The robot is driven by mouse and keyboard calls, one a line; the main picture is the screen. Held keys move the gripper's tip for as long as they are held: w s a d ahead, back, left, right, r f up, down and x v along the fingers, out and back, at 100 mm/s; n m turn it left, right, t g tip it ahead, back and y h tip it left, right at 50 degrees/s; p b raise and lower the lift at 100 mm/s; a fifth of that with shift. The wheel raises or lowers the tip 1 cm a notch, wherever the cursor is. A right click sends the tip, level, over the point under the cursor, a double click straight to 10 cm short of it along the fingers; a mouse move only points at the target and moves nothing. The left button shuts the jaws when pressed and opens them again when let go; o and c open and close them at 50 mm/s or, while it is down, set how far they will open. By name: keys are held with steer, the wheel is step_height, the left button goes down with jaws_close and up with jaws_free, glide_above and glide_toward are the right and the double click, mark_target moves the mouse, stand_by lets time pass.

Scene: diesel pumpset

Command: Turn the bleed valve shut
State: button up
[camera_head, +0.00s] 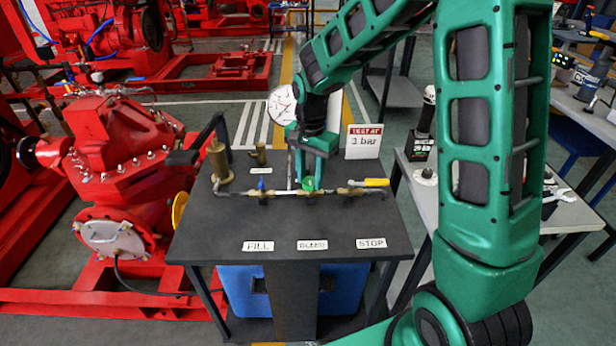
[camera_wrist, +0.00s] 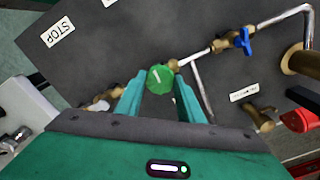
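The bleed valve has a round green knob (camera_head: 309,184) in the middle of the pipe run on the dark bench, behind the BLEED label (camera_head: 312,245). In the wrist view the knob (camera_wrist: 160,79) carries a short white mark and lies between the fingertips. My gripper (camera_head: 310,178) reaches down from above and behind it. In the wrist view my gripper (camera_wrist: 160,84) is open, with one finger on each side of the knob. Small gaps seem to show beside the knob; contact cannot be told. The fingers' near parts stand well apart, with dark bench between them.
A blue-handled valve (camera_head: 262,190) is left of the knob and a yellow-levered valve (camera_head: 376,183) is right. A brass cylinder (camera_head: 219,165), a gauge (camera_head: 283,104) and a "TEST AT 3 bar" sign (camera_head: 364,141) stand towards the back. The bench front (camera_head: 330,222) is clear except for labels.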

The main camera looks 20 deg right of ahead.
mark_target(309, 180)
steer(key=o, duration=0.4)
steer(key=shift+w+a+r, duration=0.1)
steer(key=shift+w, duration=0.15)
steer(key=shift+s, duration=0.1)
step_height(309, 180, up, 11)
steer(key=shift+f, duration=0.15)
steer(key=s+d+r+n, duration=0.1)
steer(key=s+d, duration=0.7)
steer(key=s, duration=0.3)
steer(key=s+d+r+n, duration=0.1)
steer(key=s+d+n, duration=0.1)
steer(key=s+d, duration=0.7)
steer(key=shift+n, duration=0.6)
steer(key=s, duration=0.4)
steer(key=s+f, duration=0.1)
steer(key=s, duration=0.2)
steer(key=s+f, duration=0.1)
steer(key=s, duration=0.3)
steer(key=shift+s+d, duration=0.25)
steer(key=shift+s, duration=0.1)
